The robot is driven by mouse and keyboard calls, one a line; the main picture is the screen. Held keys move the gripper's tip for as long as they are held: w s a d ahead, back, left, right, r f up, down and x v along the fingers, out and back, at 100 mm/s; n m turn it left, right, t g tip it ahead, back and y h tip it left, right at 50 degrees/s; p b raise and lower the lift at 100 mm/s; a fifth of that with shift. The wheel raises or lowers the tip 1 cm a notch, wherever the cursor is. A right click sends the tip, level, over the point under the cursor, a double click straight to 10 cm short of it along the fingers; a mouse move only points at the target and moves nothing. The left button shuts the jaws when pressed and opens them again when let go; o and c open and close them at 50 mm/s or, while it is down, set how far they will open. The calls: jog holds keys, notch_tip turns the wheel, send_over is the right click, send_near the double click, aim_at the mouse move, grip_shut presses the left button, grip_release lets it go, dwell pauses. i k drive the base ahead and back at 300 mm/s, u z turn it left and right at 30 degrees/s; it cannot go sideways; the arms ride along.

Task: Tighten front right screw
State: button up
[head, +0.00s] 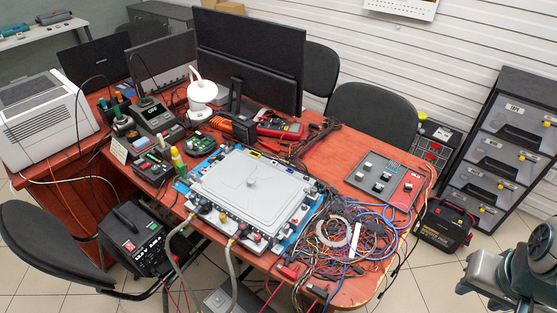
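A flat unit with a pale grey lid (250,185) lies on a blue mat (293,238) on the red-brown table. Several small dark, red and yellow fittings line the unit's near edge. Two grey hoses (233,270) run from that edge down past the table's front. The front right screw is too small to pick out with certainty near the unit's near right corner. My arm shows at the lower right, over the floor and well apart from the unit. Its end, which looks like my gripper (468,285), is small and partly cut off; I cannot tell whether it is open.
A tangle of coloured wires (345,235) lies right of the unit, beside a grey panel (383,180). Monitors (250,60), a soldering station (155,117) and tools stand behind. A black power box (130,238) stands front left. Chairs and a drawer cabinet (505,150) surround the table. The floor at right is partly clear.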

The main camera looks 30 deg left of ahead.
aim_at(285, 227)
jog(key=u, duration=1.6)
